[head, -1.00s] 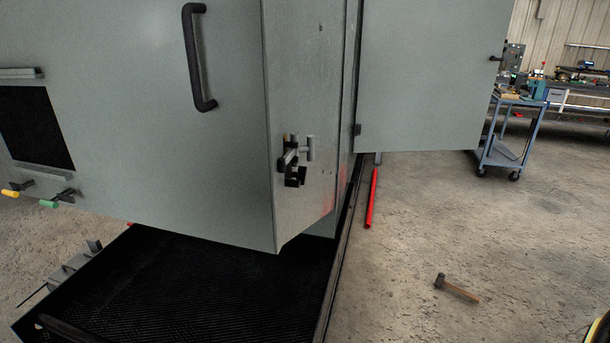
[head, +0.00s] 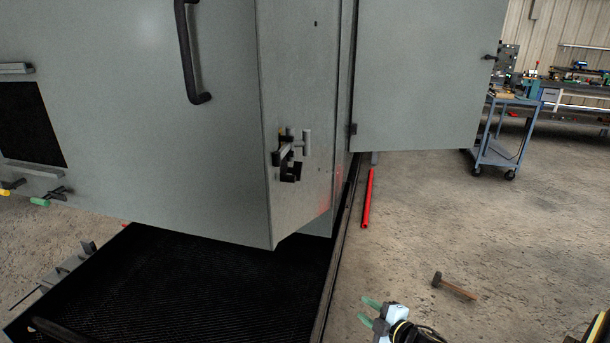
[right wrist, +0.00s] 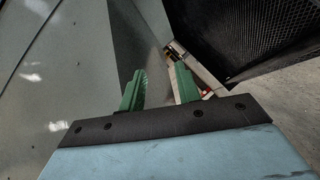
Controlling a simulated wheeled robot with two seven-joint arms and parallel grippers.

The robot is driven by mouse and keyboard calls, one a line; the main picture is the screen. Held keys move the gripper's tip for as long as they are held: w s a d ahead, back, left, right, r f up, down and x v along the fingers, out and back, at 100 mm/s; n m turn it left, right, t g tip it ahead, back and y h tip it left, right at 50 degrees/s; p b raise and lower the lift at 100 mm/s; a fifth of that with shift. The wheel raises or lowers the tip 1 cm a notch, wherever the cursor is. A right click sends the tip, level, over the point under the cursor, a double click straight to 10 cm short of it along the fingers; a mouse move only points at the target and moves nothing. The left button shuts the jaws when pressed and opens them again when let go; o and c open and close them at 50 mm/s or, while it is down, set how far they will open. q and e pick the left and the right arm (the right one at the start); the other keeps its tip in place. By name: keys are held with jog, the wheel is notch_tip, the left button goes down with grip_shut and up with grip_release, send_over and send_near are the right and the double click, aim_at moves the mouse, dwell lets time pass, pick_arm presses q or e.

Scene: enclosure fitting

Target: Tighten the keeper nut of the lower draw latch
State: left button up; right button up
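A draw latch (head: 289,152) with a grey T-shaped handle and black parts is on the narrow side face of the grey enclosure (head: 225,190). It is the only latch I can make out. Its keeper nut is too small to tell apart. My right gripper (head: 368,311) is low in the head view, below and right of the latch and well apart from it. Its green fingers are spread with nothing between them, as the right wrist view (right wrist: 160,88) also shows. My left gripper is in neither view.
A grey door panel (head: 430,75) stands open right of the latch. A black mesh platform (head: 190,285) lies below the enclosure. A red bar (head: 367,198) and a hammer (head: 455,286) are on the floor. A blue cart (head: 505,140) stands at the back right.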

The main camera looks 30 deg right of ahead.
aim_at(293, 171)
jog(key=w+d+r+n+t+y, duration=0.1)
jog(key=w+r+n+t+y, duration=0.3)
jog(key=r, duration=0.6)
jog(key=w+d+r+n+g+y, duration=0.1)
jog(key=w+r+n, duration=0.3)
jog(key=r, duration=0.6)
jog(key=s+a+r+n+g+y+b, duration=0.1)
jog(key=r+n+y, duration=0.1)
jog(key=r+n, duration=0.45)
jog(key=s+a+r+n+g+y, duration=0.2)
jog(key=r+n+y, duration=0.1)
jog(key=r+n, duration=0.3)
jog(key=s+a+r+n+g+y+b, duration=0.1)
jog(key=r+n+y, duration=0.1)
jog(key=r+n, duration=0.4)
jog(key=w+a+r+m+p, duration=0.1)
jog(key=w+a+p, duration=0.1)
jog(key=w+a, duration=0.7)
jog(key=shift+w+p, duration=0.35)
jog(key=shift+w, duration=0.2)
jog(key=shift+m, duration=0.25)
grip_shut()
